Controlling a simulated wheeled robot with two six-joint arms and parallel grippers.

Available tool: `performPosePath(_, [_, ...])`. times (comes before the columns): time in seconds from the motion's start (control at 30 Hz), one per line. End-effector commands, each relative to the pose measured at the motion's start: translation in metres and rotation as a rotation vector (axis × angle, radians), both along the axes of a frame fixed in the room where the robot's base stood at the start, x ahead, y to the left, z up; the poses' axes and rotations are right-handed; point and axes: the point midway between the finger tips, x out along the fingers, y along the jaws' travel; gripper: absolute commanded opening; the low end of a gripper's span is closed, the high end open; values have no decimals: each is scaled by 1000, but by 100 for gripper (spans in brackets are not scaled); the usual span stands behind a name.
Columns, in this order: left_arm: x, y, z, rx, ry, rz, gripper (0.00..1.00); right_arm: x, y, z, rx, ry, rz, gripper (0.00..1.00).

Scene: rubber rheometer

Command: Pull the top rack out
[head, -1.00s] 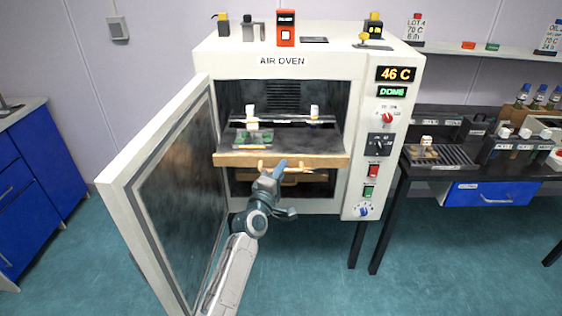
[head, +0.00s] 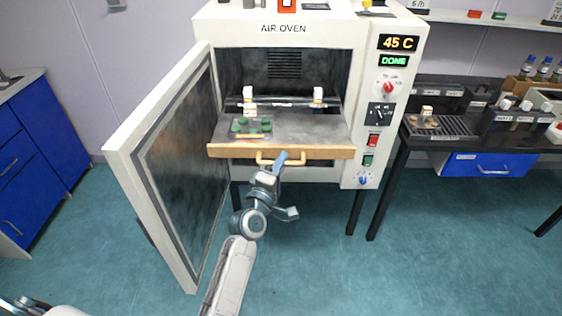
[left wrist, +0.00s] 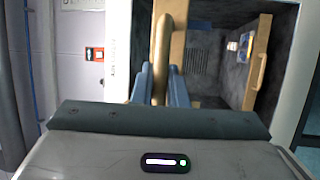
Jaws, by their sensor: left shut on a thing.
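The top rack (head: 310,130) is a dark shelf with a wooden front bar (head: 225,151), standing out of the open air oven (head: 370,25). It carries green pieces (head: 243,128) and two small white items near the back. My left gripper (head: 281,162) is shut on the bar's pale handle (head: 265,159). In the left wrist view, the handle (left wrist: 162,45) lies between the blue fingers of the gripper (left wrist: 159,84). A second, lower rack (left wrist: 256,62) with its own handle sits deeper in the oven in that view; the top rack hides it in the head view. My right gripper is not in view.
The oven door (head: 180,165) is swung open to the left of my arm. A bench (head: 450,140) with racks and bottles stands at the right, a blue cabinet (head: 25,160) at the far left. The floor (head: 310,255) before the oven is clear.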

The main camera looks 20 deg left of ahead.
Motion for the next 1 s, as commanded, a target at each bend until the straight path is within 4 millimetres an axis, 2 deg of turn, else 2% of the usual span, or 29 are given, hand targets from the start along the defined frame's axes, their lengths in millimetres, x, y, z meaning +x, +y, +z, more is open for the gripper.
performPosePath(0.07, [0, 0, 0, 0, 0, 0, 0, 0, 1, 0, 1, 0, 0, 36])
performPosePath(0.1, [0, 0, 0, 0, 0, 0, 16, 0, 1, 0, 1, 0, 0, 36])
performPosePath(0.2, [0, 0, 0, 0, 0, 0, 34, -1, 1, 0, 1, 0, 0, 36])
performPosePath(0.57, [-5, 1, -2, 0, 1, 0, 34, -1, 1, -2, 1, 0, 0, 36])
performPosePath(0.67, [-17, 2, -6, 0, 2, 0, 34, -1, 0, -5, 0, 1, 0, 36])
performPosePath(1.0, [-81, 10, -18, 0, 2, 0, 34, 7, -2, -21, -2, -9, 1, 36])
